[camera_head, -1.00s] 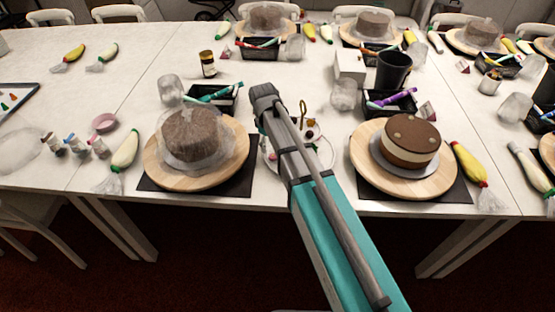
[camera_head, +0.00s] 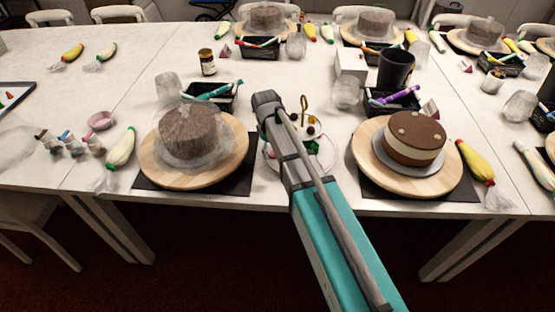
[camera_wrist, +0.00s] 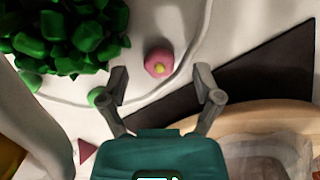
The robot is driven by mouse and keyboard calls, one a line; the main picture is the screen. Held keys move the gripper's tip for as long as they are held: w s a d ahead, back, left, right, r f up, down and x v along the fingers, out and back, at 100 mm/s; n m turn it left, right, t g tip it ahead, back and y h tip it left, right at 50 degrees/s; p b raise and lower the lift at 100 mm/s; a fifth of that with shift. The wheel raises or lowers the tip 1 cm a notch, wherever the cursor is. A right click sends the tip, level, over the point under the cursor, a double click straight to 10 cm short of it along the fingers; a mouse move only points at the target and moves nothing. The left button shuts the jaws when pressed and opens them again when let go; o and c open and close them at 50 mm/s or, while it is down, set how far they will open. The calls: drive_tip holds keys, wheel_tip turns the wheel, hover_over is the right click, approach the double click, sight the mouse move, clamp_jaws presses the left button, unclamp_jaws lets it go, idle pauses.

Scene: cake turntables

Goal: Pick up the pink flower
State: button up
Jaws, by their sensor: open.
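The pink flower (camera_wrist: 158,64) shows in the wrist view as a small round pink shape with a yellow centre. It lies on a white surface inside a curved rim line. My gripper (camera_wrist: 165,83) is open, with one finger on each side below the flower in the picture. The fingers look apart from the flower, and nothing is between them. In the head view my arm (camera_head: 325,230) reaches over the table between two cakes. It hides my gripper and I cannot make out the flower there.
A cluster of green pieces (camera_wrist: 62,32) lies left of the flower. A dark mat (camera_wrist: 250,75) and wooden turntable (camera_wrist: 275,112) are to the right. In the head view, a brown cake (camera_head: 188,132) stands left of my arm and a layered cake (camera_head: 414,136) right.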

drive_tip(key=shift+d+f+b, duration=0.1)
drive_tip(key=shift+f+b, duration=0.2)
drive_tip(key=shift+f, duration=0.25)
drive_tip(key=c, duration=0.8)
